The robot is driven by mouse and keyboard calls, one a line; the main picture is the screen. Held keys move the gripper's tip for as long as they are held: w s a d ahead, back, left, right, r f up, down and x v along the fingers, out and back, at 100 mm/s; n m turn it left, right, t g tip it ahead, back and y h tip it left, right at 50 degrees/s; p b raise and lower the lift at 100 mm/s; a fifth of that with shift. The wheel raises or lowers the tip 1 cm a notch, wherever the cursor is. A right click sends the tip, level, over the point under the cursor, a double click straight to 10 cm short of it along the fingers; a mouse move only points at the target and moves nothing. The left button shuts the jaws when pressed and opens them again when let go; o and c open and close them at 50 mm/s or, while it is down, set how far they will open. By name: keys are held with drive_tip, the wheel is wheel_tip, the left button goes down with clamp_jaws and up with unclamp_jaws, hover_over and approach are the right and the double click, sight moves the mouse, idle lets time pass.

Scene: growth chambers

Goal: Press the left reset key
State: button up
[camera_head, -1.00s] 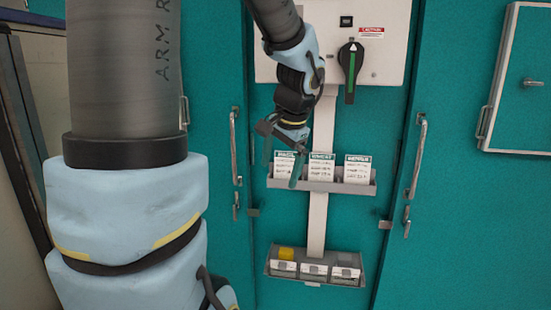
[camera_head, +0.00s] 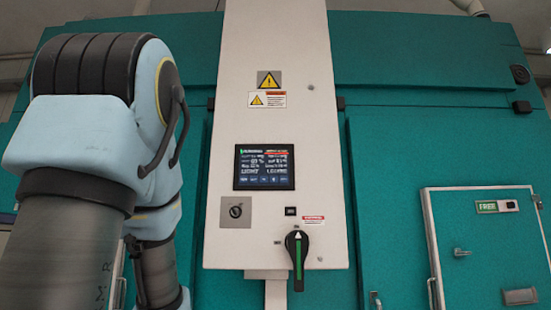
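A white control panel (camera_head: 240,120) stands upright on the teal chamber front. A round keyed switch (camera_head: 236,211) sits on a square metal plate at the panel's lower left. A lit touchscreen (camera_head: 264,167) with a row of small marks along its bottom edge is above it. I cannot tell from these marks or labels which part is the left reset key. My gripper is out of view; only my arm shows at the left, apart from the panel in the picture.
A black rotary handle (camera_head: 297,248) with a green stripe sticks out at the panel's lower right, below a small black window (camera_head: 290,211). Warning labels are above the screen. A small teal door (camera_head: 489,247) marked FREE is at the right.

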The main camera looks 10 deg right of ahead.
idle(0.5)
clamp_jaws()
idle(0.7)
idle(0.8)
